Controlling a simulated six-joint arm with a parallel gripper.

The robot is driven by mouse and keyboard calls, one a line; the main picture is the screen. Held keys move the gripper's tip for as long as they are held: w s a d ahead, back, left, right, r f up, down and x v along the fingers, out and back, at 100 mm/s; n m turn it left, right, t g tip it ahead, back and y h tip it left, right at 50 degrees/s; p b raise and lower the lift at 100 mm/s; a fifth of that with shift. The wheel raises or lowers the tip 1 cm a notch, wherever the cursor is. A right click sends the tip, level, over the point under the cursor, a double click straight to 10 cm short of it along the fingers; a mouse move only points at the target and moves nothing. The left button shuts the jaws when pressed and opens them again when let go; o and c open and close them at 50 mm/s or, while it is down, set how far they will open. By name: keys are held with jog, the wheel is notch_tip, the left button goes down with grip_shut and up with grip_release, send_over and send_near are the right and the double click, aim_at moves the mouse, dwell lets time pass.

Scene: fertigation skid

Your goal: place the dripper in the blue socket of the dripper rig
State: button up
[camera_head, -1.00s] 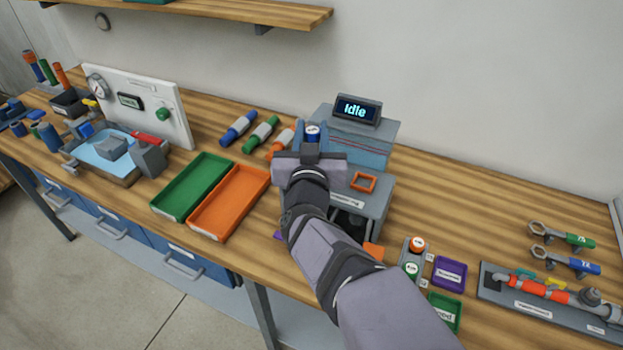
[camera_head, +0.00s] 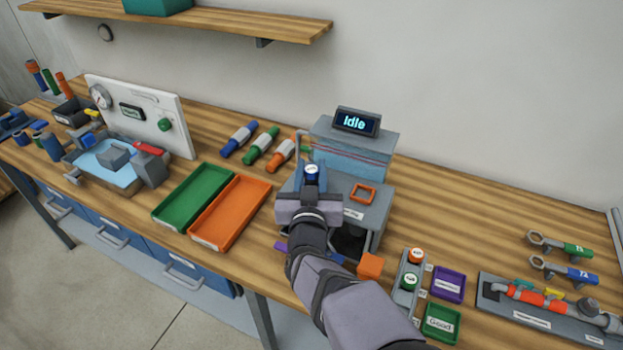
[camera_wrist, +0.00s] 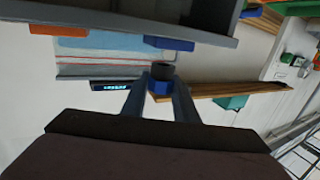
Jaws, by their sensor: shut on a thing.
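The dripper (camera_head: 311,171), blue with a white top in the head view, is held upright in my gripper (camera_head: 311,180). In the wrist view the blue dripper (camera_wrist: 161,86) with a dark end sits between the two fingertips (camera_wrist: 160,88). The dripper rig (camera_head: 352,150) is a grey stand with a display reading "Idle". An orange square socket (camera_head: 362,193) lies on its top plate, right of my gripper. A blue piece (camera_wrist: 168,43) at the plate in the wrist view looks like the blue socket; my gripper seems to hide it in the head view.
Green (camera_head: 194,198) and orange (camera_head: 231,212) trays lie left of the rig. An orange block (camera_head: 370,265) is at its front. A small grey rack (camera_head: 408,283) with two drippers and labelled purple (camera_head: 448,284) and green (camera_head: 441,322) trays are right. Bare tabletop lies behind them.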

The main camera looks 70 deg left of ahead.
aim_at(311, 184)
jog(key=shift+f+p, duration=0.35)
jog(key=shift+f, duration=1.25)
jog(key=shift+f, duration=0.15)
jog(key=o, duration=1)
jog(key=shift+r, duration=0.2)
jog(key=shift+s+d+b, duration=0.25)
jog(key=shift+d+b, duration=0.1)
jog(key=shift+d, duration=0.2)
jog(key=b+v, duration=0.3)
jog(key=v, duration=0.7)
jog(key=shift+d+b, duration=0.3)
jog(key=shift+d, duration=0.1)
jog(key=shift+s, duration=0.1)
